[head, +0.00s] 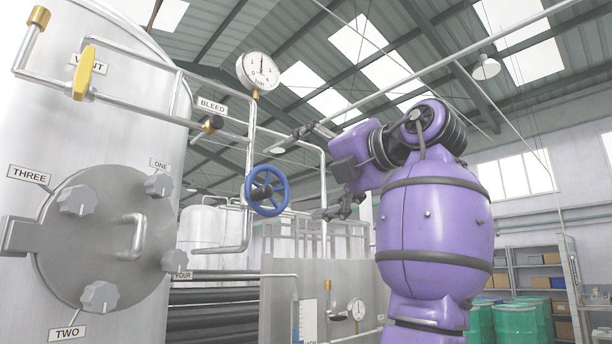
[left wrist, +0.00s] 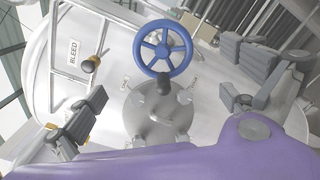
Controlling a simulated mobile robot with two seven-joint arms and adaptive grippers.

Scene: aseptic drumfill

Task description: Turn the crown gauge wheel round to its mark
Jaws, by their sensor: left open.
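The blue spoked wheel (head: 267,190) is on the pipework below a round white gauge (head: 258,71). In the left wrist view the same wheel (left wrist: 162,48) is seen nearly face-on at top centre. I cannot make out a mark on it. My left gripper (head: 303,178) is just right of the wheel in the head view, fingers spread wide, empty and pointing towards it. In the left wrist view its fingers stand far apart on either side, with the wheel between and beyond them. No contact shows. My right gripper is not in view.
The steel tank with a round hatch (head: 95,245) and several grey knobs is at left. A yellow vent handle (head: 84,72) and a bleed valve (head: 212,124) sit on nearby pipes. A vertical pipe runs close behind the wheel. Green drums (head: 515,322) and shelving are far right.

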